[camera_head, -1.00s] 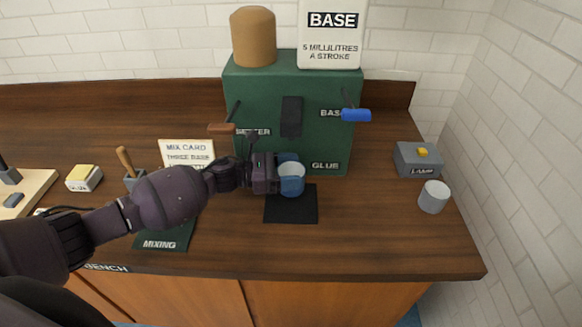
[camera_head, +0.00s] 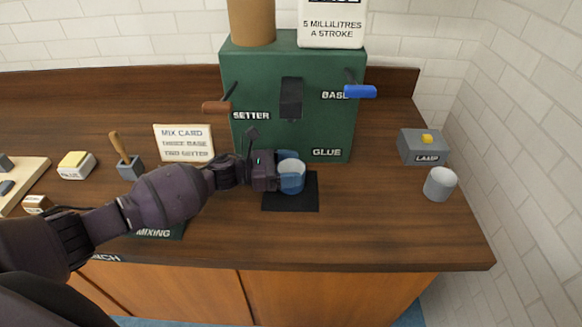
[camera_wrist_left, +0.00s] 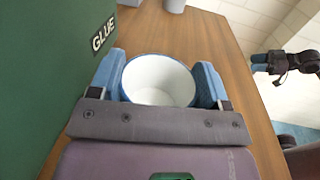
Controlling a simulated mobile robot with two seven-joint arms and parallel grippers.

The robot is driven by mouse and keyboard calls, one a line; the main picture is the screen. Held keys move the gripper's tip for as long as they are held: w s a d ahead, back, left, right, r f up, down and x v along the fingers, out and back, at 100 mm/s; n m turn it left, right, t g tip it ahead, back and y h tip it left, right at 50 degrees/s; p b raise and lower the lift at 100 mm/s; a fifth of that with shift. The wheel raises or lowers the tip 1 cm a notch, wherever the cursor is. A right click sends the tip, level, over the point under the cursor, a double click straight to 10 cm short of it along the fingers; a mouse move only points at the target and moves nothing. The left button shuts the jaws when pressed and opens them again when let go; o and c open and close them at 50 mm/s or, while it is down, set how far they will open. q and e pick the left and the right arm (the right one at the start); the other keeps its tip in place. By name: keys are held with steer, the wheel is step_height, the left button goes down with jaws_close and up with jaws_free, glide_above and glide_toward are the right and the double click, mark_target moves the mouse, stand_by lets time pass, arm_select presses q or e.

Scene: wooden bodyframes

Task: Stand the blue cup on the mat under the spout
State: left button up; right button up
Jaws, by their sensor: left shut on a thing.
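The blue cup (camera_head: 292,182), white inside, is upright over the black mat (camera_head: 291,204) in front of the green dispenser (camera_head: 322,65). My left gripper (camera_head: 281,174) is shut around the cup, with a blue finger on each side; the cup (camera_wrist_left: 158,84) looks empty in the left wrist view. Whether its base touches the mat is hard to tell. A dark block (camera_head: 291,98), apparently the spout, sticks out of the dispenser's front above and behind the cup. My right gripper (camera_wrist_left: 268,63) shows at the right edge of the left wrist view, too small to read.
The dispenser has a brown-handled lever (camera_head: 217,107) and a blue-handled lever (camera_head: 360,91). A grey lamp box (camera_head: 422,148) and a grey-white cup (camera_head: 440,186) stand at the right. A mix card (camera_head: 184,143) stands left. The counter right of the mat is clear.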

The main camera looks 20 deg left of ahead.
arm_select(q)
steer(key=shift+f, duration=0.1)
stand_by(0.3)
stand_by(0.4)
steer(key=shift+b, duration=0.3)
steer(key=shift+f, duration=0.1)
steer(key=shift+f+b, duration=0.1)
steer(key=shift+b, duration=0.2)
stand_by(0.5)
